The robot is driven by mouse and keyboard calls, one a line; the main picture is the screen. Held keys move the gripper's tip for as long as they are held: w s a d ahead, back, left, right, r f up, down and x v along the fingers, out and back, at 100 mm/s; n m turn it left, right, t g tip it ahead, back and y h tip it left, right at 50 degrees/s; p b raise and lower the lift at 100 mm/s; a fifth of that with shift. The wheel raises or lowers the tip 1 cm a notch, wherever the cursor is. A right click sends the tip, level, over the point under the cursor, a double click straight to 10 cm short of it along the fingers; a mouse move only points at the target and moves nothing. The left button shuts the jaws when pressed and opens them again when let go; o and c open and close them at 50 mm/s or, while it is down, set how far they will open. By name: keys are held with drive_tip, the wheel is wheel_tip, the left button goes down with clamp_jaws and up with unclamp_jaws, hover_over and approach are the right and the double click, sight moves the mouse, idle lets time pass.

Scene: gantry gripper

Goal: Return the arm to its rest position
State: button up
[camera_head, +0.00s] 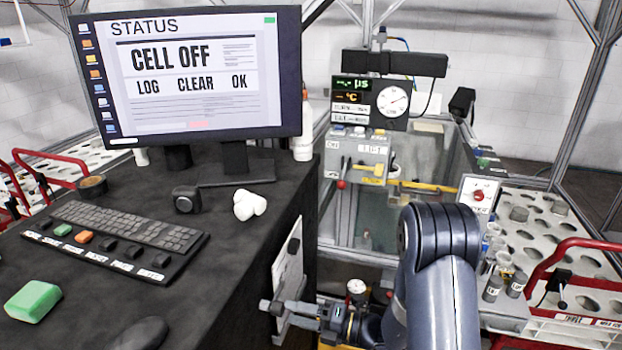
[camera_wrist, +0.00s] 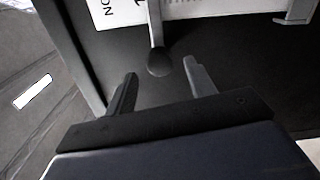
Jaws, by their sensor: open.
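My gripper (camera_head: 283,296) is low beside the right side of the black desk, its two grey fingers pointing left, toward the desk's side. In the wrist view my gripper (camera_wrist: 160,72) has its fingers spread apart, with nothing clamped between them. A dark lever with a rounded end (camera_wrist: 158,63) shows ahead, in line with the gap between the fingertips; whether it touches them I cannot tell. My arm (camera_head: 437,270) is bent, with its rounded elbow high and in front of the glass tank.
The black desk (camera_head: 225,285) bears a monitor (camera_head: 190,75), keyboard (camera_head: 125,232) and green block (camera_head: 33,301). A white panel (camera_head: 289,262) is on its side. A glass tank (camera_head: 432,165) stands behind my arm. A white rack (camera_head: 570,225) with a red handle is right.

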sight(283, 310)
drive_tip(key=p+x, duration=0.1)
drive_tip(key=x, duration=0.4)
drive_tip(key=shift+w+a, duration=0.1)
drive_tip(key=shift+a, duration=0.25)
drive_tip(key=shift+d, duration=0.1)
